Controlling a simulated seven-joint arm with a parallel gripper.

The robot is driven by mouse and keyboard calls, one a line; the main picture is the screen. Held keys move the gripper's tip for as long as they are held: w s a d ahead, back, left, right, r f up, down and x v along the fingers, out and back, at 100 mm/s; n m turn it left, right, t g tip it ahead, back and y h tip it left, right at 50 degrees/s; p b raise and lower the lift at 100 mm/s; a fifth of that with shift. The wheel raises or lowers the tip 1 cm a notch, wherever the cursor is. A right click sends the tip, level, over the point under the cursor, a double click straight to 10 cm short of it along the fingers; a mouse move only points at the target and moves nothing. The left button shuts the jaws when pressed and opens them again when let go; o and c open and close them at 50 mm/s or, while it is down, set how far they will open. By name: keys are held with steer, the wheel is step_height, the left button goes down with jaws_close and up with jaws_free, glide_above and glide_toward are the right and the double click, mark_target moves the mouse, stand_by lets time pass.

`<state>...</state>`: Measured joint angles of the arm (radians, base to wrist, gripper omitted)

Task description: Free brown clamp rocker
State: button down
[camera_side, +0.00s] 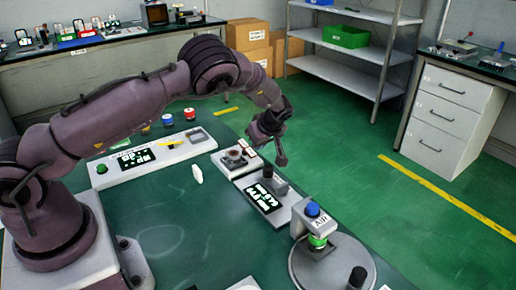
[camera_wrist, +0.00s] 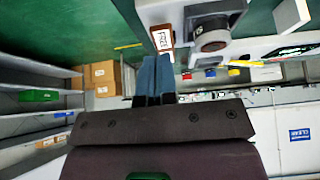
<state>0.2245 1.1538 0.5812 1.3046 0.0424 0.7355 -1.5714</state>
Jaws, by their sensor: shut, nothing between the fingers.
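The brown rocker (camera_wrist: 162,38) with a white label reading FREE shows at the top middle of the wrist view, just beyond my fingertips. In the side view the small brown rocker (camera_side: 250,152) sits at the right edge of a white unit, beside a dark round knob (camera_side: 234,156). My gripper (camera_side: 281,160) points down, right of this unit in the side view. Its fingers are shut together with nothing between them, and they also show in the wrist view (camera_wrist: 154,60). I cannot tell whether the fingertips touch the rocker; in the side view they look apart from it.
A unit with a display (camera_side: 264,196) and dark knob stands in front of the rocker's unit. A round base with a blue-topped AIR post (camera_side: 313,210) stands at the front right. A long panel with a green button (camera_side: 102,169) lies behind left. The green tabletop's middle is mostly clear.

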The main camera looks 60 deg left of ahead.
steer(key=v, duration=1.1)
steer(key=s+d+r+m+t+h, duration=0.2)
steer(key=s+r+m, duration=0.4)
steer(key=s, duration=0.4)
steer(key=s+d+r+m+t+h, duration=0.1)
steer(key=s+d+r+m, duration=0.3)
steer(key=s, duration=0.6)
steer(key=s+d+r+m+t+h, duration=0.2)
steer(key=s+d+r+m+h, duration=0.1)
steer(key=s+r+m, duration=0.5)
steer(key=shift+s+r+t, duration=0.3)
steer(key=shift+s, duration=0.95)
